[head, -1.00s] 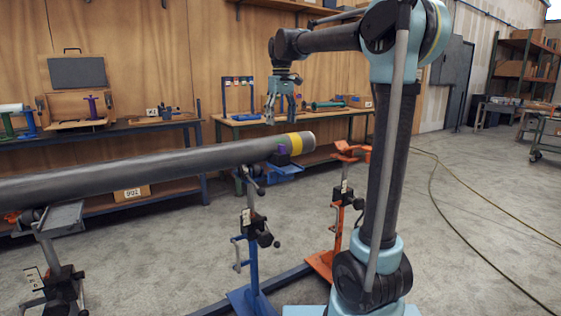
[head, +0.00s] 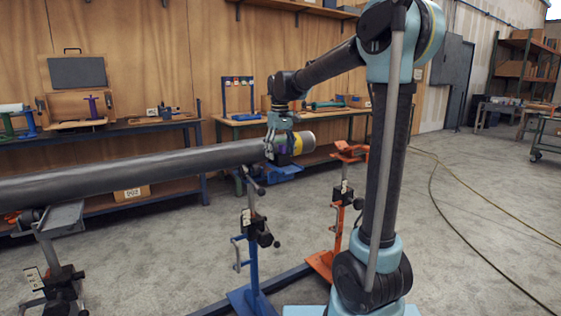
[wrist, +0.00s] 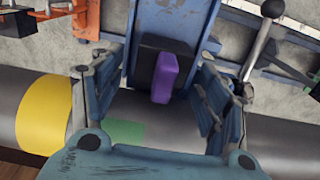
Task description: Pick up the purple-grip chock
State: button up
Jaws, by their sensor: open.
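The purple-grip chock shows in the wrist view as a purple grip (wrist: 164,78) on a dark block (wrist: 146,67). It sits on the blue support (wrist: 172,22), beside the grey pipe (wrist: 175,112). My gripper (wrist: 155,78) is open, with one finger to the left and one to the right of the chock and visible gaps on both sides. In the head view my gripper (head: 280,152) is lowered at the pipe's right end, next to the yellow band (head: 296,144). It largely hides the chock there.
The long pipe (head: 140,168) rests on stands, including a blue one (head: 252,220). An orange stand (head: 345,200) is just right of the pipe end. A lever with a dark knob (wrist: 271,9) rises right of the support. Workbenches (head: 245,118) line the wall behind.

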jog(key=shift+f, duration=1)
jog(key=c, duration=1.3)
